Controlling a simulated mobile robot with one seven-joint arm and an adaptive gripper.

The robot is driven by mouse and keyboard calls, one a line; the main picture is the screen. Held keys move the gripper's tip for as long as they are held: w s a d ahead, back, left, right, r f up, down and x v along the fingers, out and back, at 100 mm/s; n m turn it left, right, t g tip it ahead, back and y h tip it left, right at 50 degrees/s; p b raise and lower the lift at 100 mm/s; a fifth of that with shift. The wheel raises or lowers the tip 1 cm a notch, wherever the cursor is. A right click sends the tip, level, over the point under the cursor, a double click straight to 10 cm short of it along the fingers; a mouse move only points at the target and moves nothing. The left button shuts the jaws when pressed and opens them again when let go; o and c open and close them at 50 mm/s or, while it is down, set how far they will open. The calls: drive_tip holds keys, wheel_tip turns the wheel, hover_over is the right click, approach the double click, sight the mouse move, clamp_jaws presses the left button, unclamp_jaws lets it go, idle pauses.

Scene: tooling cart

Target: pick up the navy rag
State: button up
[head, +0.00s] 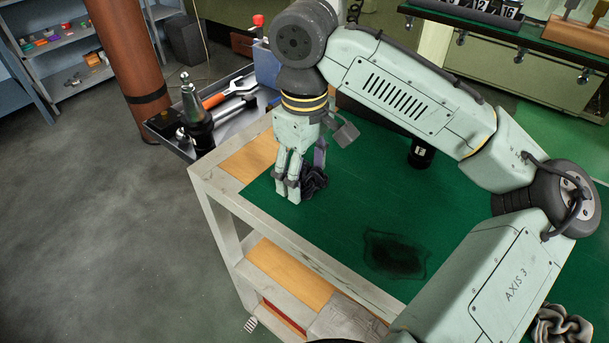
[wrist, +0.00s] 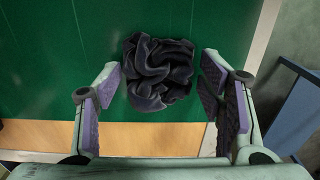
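The navy rag (wrist: 158,72) is a dark, crumpled bundle on the green mat (wrist: 50,60). In the wrist view it sits between and a little beyond the two fingers of my gripper (wrist: 162,105). The fingers are spread, with purple pads facing the rag and a gap on each side of it. In the head view my gripper (head: 300,192) points down at the cart top, and the rag (head: 314,180) shows partly behind its fingers. Whether the fingers touch the mat cannot be told.
A tray (head: 225,120) with wrenches and a tool holder (head: 196,112) is at the cart's left side. A dark cylinder (head: 421,153) stands behind my arm. A dark stain (head: 395,254) marks the mat. A grey crumpled cloth (head: 560,326) lies at the lower right.

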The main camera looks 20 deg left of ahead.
sight(304, 172)
drive_tip(key=c, duration=0.8)
drive_tip(key=shift+r, duration=0.15)
drive_tip(key=shift+r, duration=0.2)
wheel_tip(304, 172, up, 3)
drive_tip(key=shift+s+f+b, duration=0.1)
drive_tip(key=shift+s+b, duration=0.05)
drive_tip(key=shift+b, duration=0.25)
drive_tip(key=s, duration=0.5)
drive_tip(key=s+d+r+b, duration=0.1)
drive_tip(key=s, duration=0.4)
drive_tip(key=s+b, duration=0.1)
drive_tip(key=s, duration=0.4)
drive_tip(key=shift+s+d+r, duration=0.25)
drive_tip(key=shift+s+d, duration=0.05)
drive_tip(key=shift+d, duration=0.05)
drive_tip(key=o, duration=0.5)
drive_tip(key=c, duration=0.4)
